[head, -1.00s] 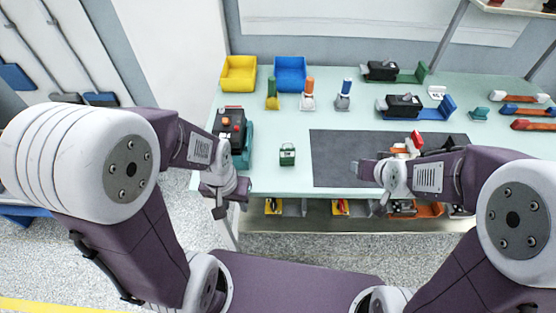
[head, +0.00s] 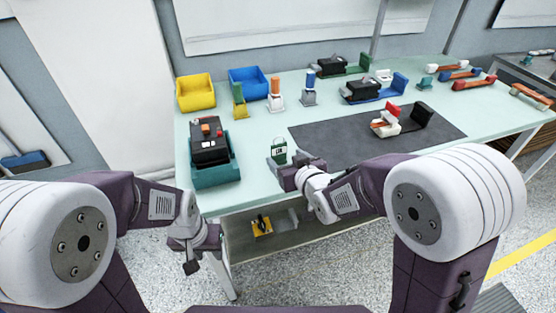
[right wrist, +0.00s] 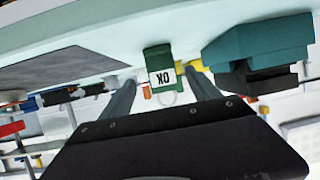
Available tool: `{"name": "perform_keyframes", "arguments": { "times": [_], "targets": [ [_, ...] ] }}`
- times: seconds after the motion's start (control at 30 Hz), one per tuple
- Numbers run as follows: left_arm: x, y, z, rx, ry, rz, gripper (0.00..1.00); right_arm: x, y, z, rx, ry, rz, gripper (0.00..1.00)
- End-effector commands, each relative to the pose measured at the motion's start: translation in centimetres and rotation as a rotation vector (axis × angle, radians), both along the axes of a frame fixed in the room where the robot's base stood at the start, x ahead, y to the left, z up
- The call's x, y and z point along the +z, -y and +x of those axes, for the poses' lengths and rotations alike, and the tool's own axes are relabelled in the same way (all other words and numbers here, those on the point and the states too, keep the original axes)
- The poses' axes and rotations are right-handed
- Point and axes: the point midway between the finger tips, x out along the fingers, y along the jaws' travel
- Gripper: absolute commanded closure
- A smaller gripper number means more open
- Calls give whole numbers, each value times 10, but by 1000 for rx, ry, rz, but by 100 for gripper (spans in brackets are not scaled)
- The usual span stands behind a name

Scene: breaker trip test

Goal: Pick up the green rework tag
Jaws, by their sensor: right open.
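The green tag (head: 279,151) stands near the front edge of the pale table, left of the dark mat, with a white label on its face. In the right wrist view the tag (right wrist: 158,64) appears upside down, its label reading "OK". My right gripper (head: 290,166) is open and empty, just in front of the tag. In the right wrist view its two fingers appear on either side of the tag, apart from it as far as I can tell. My left gripper (head: 192,258) hangs in front of the table's front-left corner; its jaw state is unclear.
A black device with orange buttons (head: 208,140) sits in a teal holder (head: 216,175) left of the tag. Yellow (head: 195,93) and blue (head: 248,83) bins stand behind. The dark mat (head: 330,145) holds a white and red device (head: 386,120).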

Motion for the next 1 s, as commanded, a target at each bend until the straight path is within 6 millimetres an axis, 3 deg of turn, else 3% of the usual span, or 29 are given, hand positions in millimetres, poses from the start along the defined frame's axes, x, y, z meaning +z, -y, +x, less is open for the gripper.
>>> {"name": "perform_keyframes", "arguments": {
  "times": [0.13,0.37,0.6,0.87,0.9,1.0],
  "targets": [
    [-3,0,0,0,0,0,64,-10,-8,21,0,-2,-1,29],
    [-3,0,0,0,0,0,64,-13,-13,32,0,-1,0,29],
    [-5,0,0,0,0,0,64,-26,-29,67,-1,-3,-1,29],
    [-5,0,0,0,0,0,64,-27,-31,73,-1,-2,0,29],
    [-5,0,0,0,0,0,64,-27,-31,73,-1,-2,0,32],
    [-5,0,0,0,0,0,64,-27,-31,73,-1,-1,0,60]
  ]
}}
